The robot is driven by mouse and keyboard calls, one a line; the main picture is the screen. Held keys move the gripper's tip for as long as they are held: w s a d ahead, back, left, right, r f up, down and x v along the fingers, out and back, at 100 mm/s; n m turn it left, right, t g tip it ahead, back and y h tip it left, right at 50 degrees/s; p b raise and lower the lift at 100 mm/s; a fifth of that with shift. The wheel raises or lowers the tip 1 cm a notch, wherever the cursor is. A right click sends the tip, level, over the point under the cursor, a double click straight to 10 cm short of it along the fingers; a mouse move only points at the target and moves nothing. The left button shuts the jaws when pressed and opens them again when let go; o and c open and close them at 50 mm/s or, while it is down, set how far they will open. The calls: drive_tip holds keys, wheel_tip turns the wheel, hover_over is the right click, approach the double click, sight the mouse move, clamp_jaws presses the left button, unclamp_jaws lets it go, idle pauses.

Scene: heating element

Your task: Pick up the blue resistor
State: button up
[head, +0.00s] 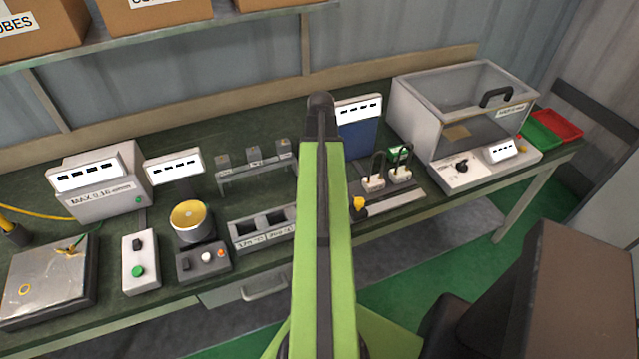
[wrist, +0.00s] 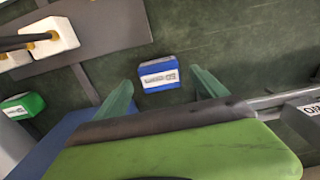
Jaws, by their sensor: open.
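The blue resistor (wrist: 160,73) is a small blue block with a white printed label. It lies on the dark green bench top in the upper middle of the wrist view. My gripper (wrist: 162,92) is open, with one green finger on each side of the near end of the block in the picture. The jaws are empty, and I cannot tell how far above the bench the fingertips are. In the head view my green arm stands across the middle, and neither the gripper nor the blue resistor can be made out.
A green block (wrist: 22,105) lies at the left of the wrist view, near white blocks with dark leads (wrist: 50,38) on a grey plate. A blue panel (head: 358,138) stands just right of my arm. A grey two-slot holder (head: 262,228) is left of it. A clear-lidded box (head: 463,112) stands right.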

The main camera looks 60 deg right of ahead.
wheel_tip(320, 180, down, 3)
drive_tip(key=shift+f+b, duration=0.1)
drive_tip(key=shift+b, duration=0.85)
drive_tip(key=shift+r, duration=0.2)
drive_tip(key=shift+c, duration=0.4)
drive_tip(key=c, duration=1.5)
